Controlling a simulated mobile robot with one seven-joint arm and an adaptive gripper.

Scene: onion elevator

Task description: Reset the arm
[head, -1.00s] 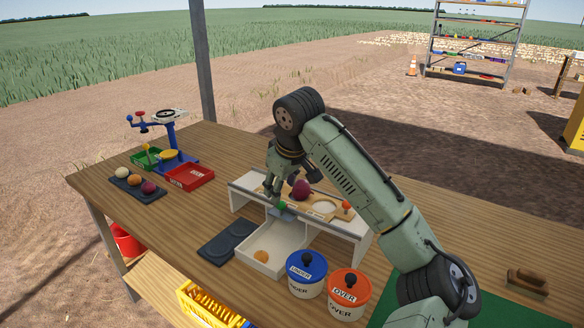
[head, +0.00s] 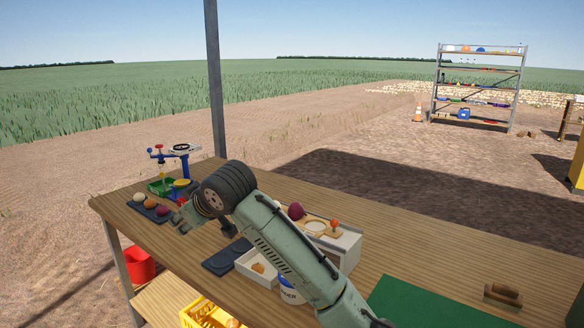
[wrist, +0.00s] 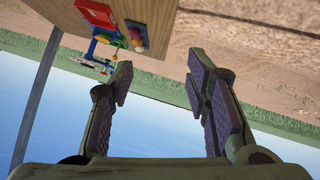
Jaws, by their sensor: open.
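My gripper (wrist: 160,85) is open and empty in the wrist view, its two padded fingers wide apart with field and sky between and beyond them. The wrist picture is upside down, with the table (wrist: 60,12) at the top. In the head view my gripper (head: 182,212) is raised over the left part of the wooden table (head: 420,265), partly hidden behind my wheel-shaped wrist joint. My arm stretches from the bottom centre up to the left and covers part of the white box (head: 345,250).
A dark tray (head: 136,206) with several onions and a blue stand (head: 184,165) with a green tray are at the table's left. A red onion (head: 296,210) sits on the white box. A dark double pad (head: 222,260) lies in front. A green mat (head: 420,305) and brush (head: 503,294) are right.

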